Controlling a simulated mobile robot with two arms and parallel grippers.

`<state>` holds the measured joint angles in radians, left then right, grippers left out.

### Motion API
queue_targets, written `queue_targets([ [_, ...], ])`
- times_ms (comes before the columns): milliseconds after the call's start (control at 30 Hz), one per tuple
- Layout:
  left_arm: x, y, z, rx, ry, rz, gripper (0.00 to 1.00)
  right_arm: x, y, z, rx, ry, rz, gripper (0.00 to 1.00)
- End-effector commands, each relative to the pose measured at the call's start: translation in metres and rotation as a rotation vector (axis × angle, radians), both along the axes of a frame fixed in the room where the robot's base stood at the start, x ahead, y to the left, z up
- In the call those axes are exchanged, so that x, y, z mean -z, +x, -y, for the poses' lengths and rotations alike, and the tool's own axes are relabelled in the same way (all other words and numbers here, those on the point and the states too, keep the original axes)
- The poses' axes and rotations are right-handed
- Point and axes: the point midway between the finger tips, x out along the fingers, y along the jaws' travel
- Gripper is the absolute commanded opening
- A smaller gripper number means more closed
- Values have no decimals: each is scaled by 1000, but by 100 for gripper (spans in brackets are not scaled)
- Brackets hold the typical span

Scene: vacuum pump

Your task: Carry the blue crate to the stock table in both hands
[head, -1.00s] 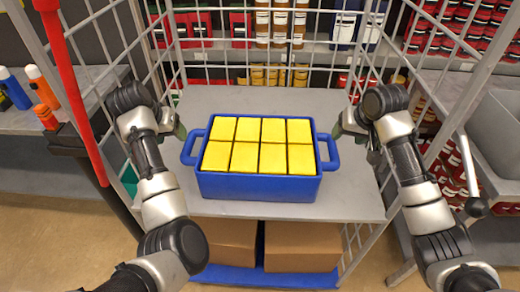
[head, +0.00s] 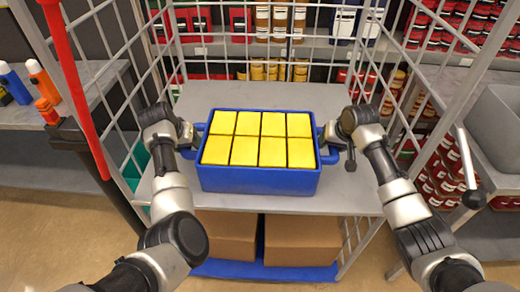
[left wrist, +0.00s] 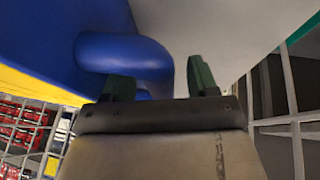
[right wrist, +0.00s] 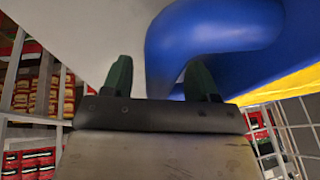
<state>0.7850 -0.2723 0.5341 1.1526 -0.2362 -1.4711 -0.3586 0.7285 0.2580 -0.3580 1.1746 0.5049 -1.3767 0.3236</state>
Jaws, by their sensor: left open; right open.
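The blue crate (head: 259,182), filled with several yellow blocks (head: 246,151), stands on the grey shelf of a wire cage trolley. My left gripper (head: 197,134) is at the crate's left handle; in the left wrist view its open fingers (left wrist: 158,80) sit on either side of the blue handle (left wrist: 130,57). My right gripper (head: 324,137) is at the right handle; in the right wrist view its open fingers (right wrist: 160,78) straddle the blue handle (right wrist: 165,65). I cannot tell whether any finger touches a handle. The stock table cannot be made out for certain.
The trolley's grey shelf (head: 270,101) has bare room behind the crate. Cardboard boxes (head: 302,240) sit on the lower blue deck. Wire mesh sides flank both arms. A red post (head: 75,90) stands at left, and a grey bin (head: 500,125) is at right.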

Motion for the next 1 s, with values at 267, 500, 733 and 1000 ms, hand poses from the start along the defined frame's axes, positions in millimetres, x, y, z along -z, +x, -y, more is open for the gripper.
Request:
queue_targets([
  [267, 4, 2, 1, -1, 1, 1, 59, 4, 2, -1, -1, 0, 0, 59],
  [500, 3, 2, 1, -1, 1, 1, 36, 4, 1, -1, 0, 0, 0, 36],
  [733, 3, 2, 1, -1, 1, 1, 1, 4, 1, -1, 0, 0, 0, 1],
  [1000, 3, 1, 0, 0, 1, 0, 0, 4, 1, 0, 0, 0, 0, 0],
])
